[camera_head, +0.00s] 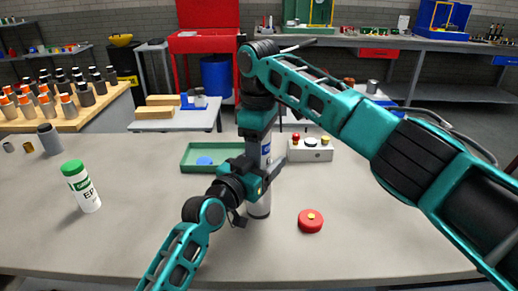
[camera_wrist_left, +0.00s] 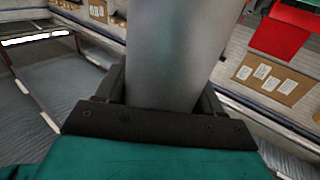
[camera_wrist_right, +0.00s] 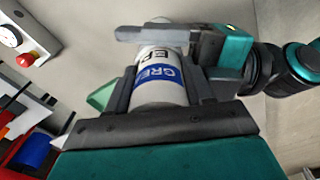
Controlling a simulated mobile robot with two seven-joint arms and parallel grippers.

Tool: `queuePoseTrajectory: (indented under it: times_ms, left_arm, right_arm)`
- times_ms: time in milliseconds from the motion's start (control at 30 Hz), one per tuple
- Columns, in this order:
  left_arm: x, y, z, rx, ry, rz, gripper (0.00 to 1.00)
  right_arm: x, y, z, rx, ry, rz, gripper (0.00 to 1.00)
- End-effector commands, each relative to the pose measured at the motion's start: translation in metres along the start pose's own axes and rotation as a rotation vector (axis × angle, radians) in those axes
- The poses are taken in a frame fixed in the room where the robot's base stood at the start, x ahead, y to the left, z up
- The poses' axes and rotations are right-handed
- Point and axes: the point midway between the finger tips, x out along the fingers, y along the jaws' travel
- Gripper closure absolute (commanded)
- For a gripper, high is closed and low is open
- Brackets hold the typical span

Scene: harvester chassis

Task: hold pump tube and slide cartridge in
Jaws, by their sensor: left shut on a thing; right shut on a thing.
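The grey pump tube (camera_head: 259,209) stands upright near the table's middle. My left gripper (camera_head: 256,186) is shut around it from the left, and the tube fills the middle of the left wrist view (camera_wrist_left: 170,55). The white cartridge with a blue label (camera_head: 266,150) is upright above the tube, roughly in line with it. My right gripper (camera_head: 258,138) is shut on it, pointing down from above. In the right wrist view the cartridge's label (camera_wrist_right: 158,82) shows between the fingers, with my left gripper just beyond. My left gripper hides where cartridge and tube meet; I cannot tell the depth.
A red cap (camera_head: 310,222) lies right of the tube. A green tray (camera_head: 190,167) and a control box (camera_head: 310,154) stand behind. A green-capped white bottle (camera_head: 82,188) and a grey cylinder (camera_head: 48,139) stand left. The table's front is mostly clear.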

Motion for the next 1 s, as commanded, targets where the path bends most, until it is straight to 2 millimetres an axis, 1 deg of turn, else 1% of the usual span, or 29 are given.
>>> queuePoseTrajectory:
  times_ms: [433,467,733,1000]
  left_arm:
    - [-0.0001,0.0004,0.0001,0.0,0.0,0.001,0.88]
    - [-0.0001,0.0004,0.0001,0.0,0.0,0.001,0.88]
    - [0.0001,0.0006,-0.0003,-0.001,0.001,0.001,0.88]
    - [0.0005,0.0001,-0.0006,-0.003,0.001,0.001,0.88]
  right_arm:
    - [0.0062,-0.0001,0.0001,0.0,-0.001,0.0,0.88]
    - [0.0064,-0.0001,0.0001,0.0,-0.001,0.0,0.46]
    - [0.0079,-0.0015,-0.0001,-0.001,-0.003,-0.005,0.2]
    - [0.0079,-0.0038,-0.0009,-0.007,-0.006,-0.01,0.19]
